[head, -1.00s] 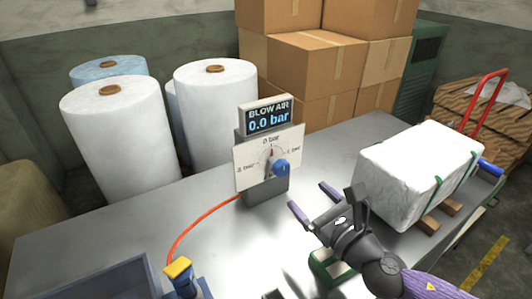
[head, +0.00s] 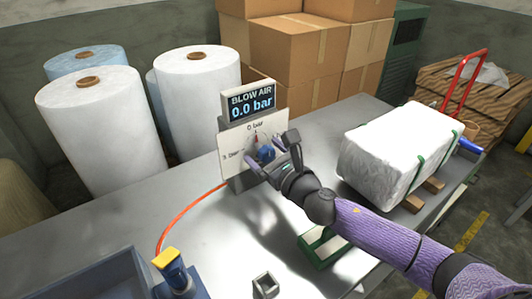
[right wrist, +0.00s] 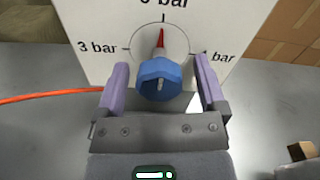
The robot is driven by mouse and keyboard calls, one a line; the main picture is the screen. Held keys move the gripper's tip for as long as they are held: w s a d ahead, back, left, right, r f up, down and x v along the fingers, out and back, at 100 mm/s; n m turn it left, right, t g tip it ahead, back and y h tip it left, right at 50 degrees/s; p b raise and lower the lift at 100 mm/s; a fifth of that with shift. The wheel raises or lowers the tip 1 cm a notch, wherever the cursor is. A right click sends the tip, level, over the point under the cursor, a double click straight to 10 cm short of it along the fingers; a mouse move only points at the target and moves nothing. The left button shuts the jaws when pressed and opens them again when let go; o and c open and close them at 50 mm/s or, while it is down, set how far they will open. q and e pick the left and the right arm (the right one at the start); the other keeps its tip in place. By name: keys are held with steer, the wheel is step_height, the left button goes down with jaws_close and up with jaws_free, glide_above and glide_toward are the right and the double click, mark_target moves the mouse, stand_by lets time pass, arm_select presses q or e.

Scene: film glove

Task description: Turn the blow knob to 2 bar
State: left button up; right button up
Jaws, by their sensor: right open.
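The blow knob (right wrist: 159,78) is a blue faceted knob on a white dial plate (head: 234,143). In the right wrist view its red pointer (right wrist: 160,41) points up near the 0 bar mark, with 3 bar at left and another bar mark at right. The display (head: 250,101) above reads BLOW AIR 0.0 bar. My right gripper (head: 271,158) is open at the dial. In the right wrist view its purple fingers (right wrist: 161,88) stand either side of the knob, with gaps. The gripper partly hides the knob in the head view. My left gripper is not in view.
A white wrapped block (head: 397,155) with green straps lies on wooden strips at right. A red hose (head: 185,212) runs from the dial box along the metal table (head: 80,232). A blue tray (head: 105,279) and a yellow-topped item (head: 168,260) stand in front. White rolls (head: 95,140) and cartons (head: 300,50) stand behind.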

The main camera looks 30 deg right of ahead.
jaws_close()
steer(key=shift+m, duration=0.3)
